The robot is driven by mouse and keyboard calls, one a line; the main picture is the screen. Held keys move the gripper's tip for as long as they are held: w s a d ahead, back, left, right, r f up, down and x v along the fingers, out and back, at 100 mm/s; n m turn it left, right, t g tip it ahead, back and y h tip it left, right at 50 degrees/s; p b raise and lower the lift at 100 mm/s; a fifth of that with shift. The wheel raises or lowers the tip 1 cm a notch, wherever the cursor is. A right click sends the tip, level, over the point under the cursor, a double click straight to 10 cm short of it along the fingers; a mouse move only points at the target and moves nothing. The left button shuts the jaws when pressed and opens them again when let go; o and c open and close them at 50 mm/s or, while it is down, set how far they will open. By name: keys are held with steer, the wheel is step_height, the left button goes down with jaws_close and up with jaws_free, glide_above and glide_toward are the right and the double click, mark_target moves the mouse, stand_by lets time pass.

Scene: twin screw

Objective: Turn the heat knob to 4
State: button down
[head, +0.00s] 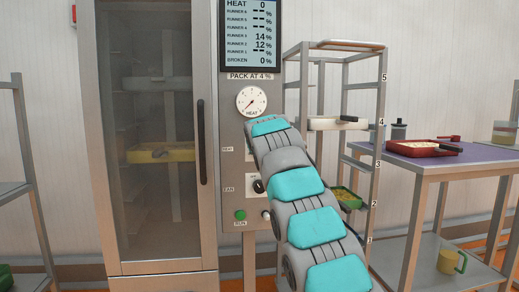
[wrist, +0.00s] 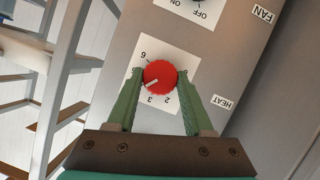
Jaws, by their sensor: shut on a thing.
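The red heat knob (wrist: 160,72) sits on a white dial plate (wrist: 180,58) beside the HEAT label (wrist: 222,101) in the wrist view. Its white pointer mark aims to the lower left, just past the 3 and toward my left finger. In the head view my arm hides the knob. The display (head: 250,36) there reads HEAT 0.
The tall glass-door cabinet (head: 151,140) stands left of the control panel. The FAN switch (wrist: 197,3) lies above the knob in the wrist view. A rack (head: 379,130) with trays and a purple-topped table (head: 455,163) stand to the right. A round gauge (head: 251,101) sits above my arm.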

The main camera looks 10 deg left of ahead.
steer(key=shift+f, duration=0.3)
steer(key=c, duration=0.7)
jaws_free()
steer(key=o, duration=0.4)
steer(key=shift+r, duration=0.15)
steer(key=shift+s+r, duration=0.1)
steer(key=shift+s, duration=0.05)
steer(key=b+v, duration=0.1)
steer(key=v, duration=0.6)
steer(key=shift+s, duration=0.2)
steer(key=shift+d+r, duration=0.1)
